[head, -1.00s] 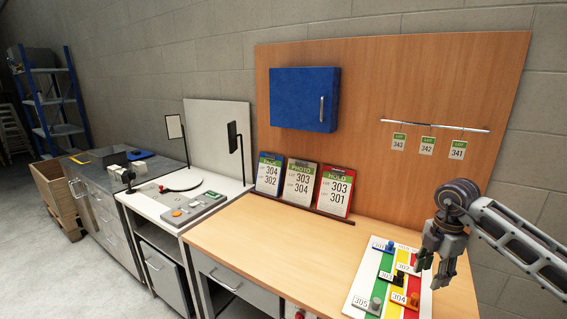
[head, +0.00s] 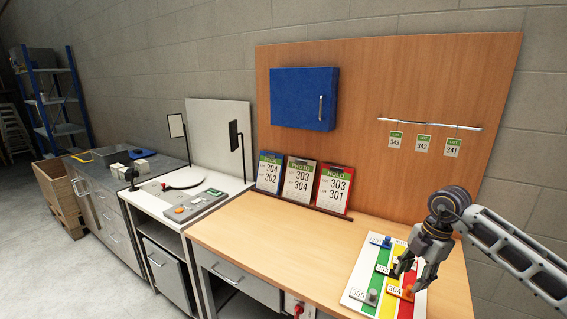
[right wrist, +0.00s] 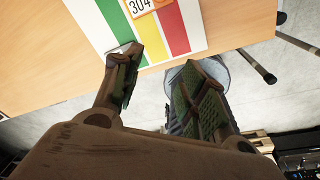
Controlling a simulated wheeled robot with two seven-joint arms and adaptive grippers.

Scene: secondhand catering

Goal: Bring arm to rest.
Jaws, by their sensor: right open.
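My right gripper (head: 408,275) is in the head view at the right, above the striped board. Its fingers are apart and hold nothing. In the right wrist view the two fingers (right wrist: 160,95) are spread, with the board's edge and the floor showing beyond them. My gripper hides part of the board's right side. My left gripper is not in view.
The wooden bench (head: 270,235) is clear left of the board. Three clipboards (head: 300,182) lean at its back. A blue cabinet (head: 303,98) and a rail with three lot tags (head: 424,143) are on the panel. A white-topped station (head: 150,205) stands left.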

